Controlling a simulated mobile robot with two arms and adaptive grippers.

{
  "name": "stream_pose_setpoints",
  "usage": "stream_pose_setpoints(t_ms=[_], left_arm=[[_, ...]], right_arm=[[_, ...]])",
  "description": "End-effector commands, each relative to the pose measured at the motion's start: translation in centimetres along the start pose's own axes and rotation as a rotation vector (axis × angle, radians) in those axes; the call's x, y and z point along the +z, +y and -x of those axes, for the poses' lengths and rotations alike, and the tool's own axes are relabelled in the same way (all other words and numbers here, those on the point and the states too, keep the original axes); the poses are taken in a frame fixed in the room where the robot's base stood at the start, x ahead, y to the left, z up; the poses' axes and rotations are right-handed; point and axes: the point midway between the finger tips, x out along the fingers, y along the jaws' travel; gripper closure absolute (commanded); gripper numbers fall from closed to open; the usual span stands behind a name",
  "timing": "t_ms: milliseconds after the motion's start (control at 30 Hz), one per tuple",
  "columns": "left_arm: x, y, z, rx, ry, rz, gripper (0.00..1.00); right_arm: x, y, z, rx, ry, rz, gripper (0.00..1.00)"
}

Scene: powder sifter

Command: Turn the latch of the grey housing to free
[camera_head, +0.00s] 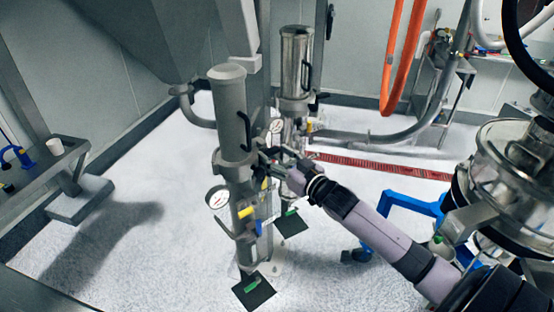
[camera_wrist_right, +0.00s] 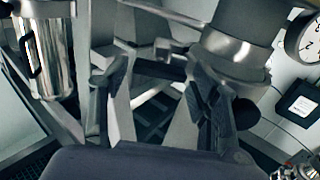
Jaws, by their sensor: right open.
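The grey housing (camera_head: 231,120) stands upright near the middle of the head view, with a black handle on its side. In the wrist view its grey body (camera_wrist_right: 240,40) is at the upper right. A dark bar that looks like its latch (camera_wrist_right: 160,68) sticks out from the collar to the left. My right gripper (camera_head: 268,162) is at the housing's collar, on its right side. In the wrist view the right gripper (camera_wrist_right: 155,80) is open, with the dark bar between or just beyond its fingertips; contact cannot be told. My left gripper is not in view.
A shiny metal housing (camera_head: 296,70) stands just behind. A pressure gauge (camera_head: 218,198) and a yellow-handled valve (camera_head: 246,212) sit below the collar. Orange hoses (camera_head: 391,55) hang at the back.

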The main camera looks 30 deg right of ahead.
Motion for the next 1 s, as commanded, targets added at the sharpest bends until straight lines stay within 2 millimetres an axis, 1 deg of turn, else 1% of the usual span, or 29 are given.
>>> stream_pose_setpoints(t_ms=[200,233,767,1000], left_arm=[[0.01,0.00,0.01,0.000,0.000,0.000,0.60],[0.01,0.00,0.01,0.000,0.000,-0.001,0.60],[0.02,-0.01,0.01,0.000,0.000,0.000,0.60],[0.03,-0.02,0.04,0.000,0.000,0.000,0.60]], right_arm=[[-0.02,0.00,-0.03,0.000,0.000,0.000,0.43],[-0.02,0.00,-0.02,0.000,0.000,0.000,0.45],[-0.02,-0.01,0.00,0.000,0.000,0.000,0.80],[-0.02,-0.01,0.00,0.000,0.000,0.021,0.80]])
